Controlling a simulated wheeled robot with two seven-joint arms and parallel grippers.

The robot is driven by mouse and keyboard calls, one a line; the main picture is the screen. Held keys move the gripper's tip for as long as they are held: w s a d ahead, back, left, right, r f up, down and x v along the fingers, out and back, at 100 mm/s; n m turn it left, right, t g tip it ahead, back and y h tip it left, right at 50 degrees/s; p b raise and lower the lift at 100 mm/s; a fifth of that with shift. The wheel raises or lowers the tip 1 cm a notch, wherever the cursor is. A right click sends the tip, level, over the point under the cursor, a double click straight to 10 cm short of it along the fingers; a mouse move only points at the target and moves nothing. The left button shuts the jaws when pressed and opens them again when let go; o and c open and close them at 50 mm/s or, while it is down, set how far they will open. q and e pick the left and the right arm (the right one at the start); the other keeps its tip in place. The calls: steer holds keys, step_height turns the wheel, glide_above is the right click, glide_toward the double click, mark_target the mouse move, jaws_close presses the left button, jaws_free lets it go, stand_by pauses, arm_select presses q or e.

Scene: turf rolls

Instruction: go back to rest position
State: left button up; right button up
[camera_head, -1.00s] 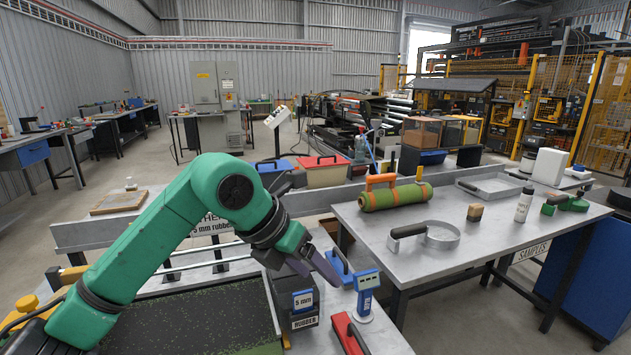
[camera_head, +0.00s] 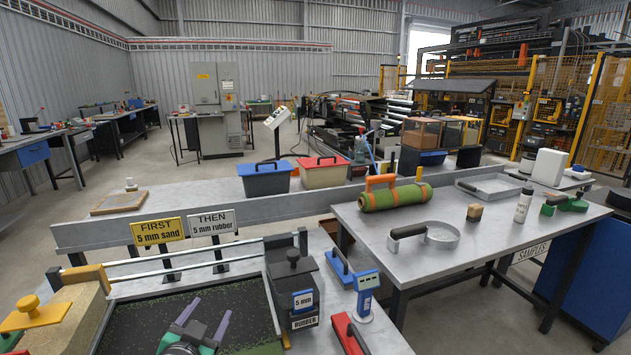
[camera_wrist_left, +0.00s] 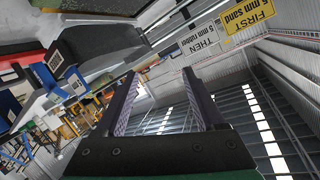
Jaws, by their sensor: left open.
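My left gripper (camera_head: 207,325) is low at the front left in the head view, above the dark turf tray (camera_head: 248,299). Its two purple-grey fingers are apart with nothing between them. In the left wrist view the fingers of the left gripper (camera_wrist_left: 160,98) also stand open and empty, with the roof behind them. My right gripper does not show in either view.
A dark hopper labelled 5 mm rubber (camera_head: 292,279) stands right of the gripper. A blue gauge (camera_head: 366,293) and a red-handled tool (camera_head: 348,333) are beside it. Two signs (camera_head: 158,231) stand behind the tray. A green turf roll (camera_head: 396,196) lies on the right table.

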arm_select(q)
steer(key=s+a+f+n+g+h, duration=0.1)
steer(key=s+a+f+n+g, duration=0.1)
steer(key=s+f+g, duration=1.35)
steer(key=s+f+t, duration=0.2)
steer(key=s+f, duration=0.1)
steer(key=f, duration=1)
steer(key=s+f+t, duration=0.1)
steer(key=s+f, duration=0.3)
steer(key=f, duration=0.8)
steer(key=s+a+f+g, duration=0.1)
steer(key=s+a+f, duration=0.2)
steer(key=s+f, duration=1.3)
steer(key=shift+s, duration=0.6)
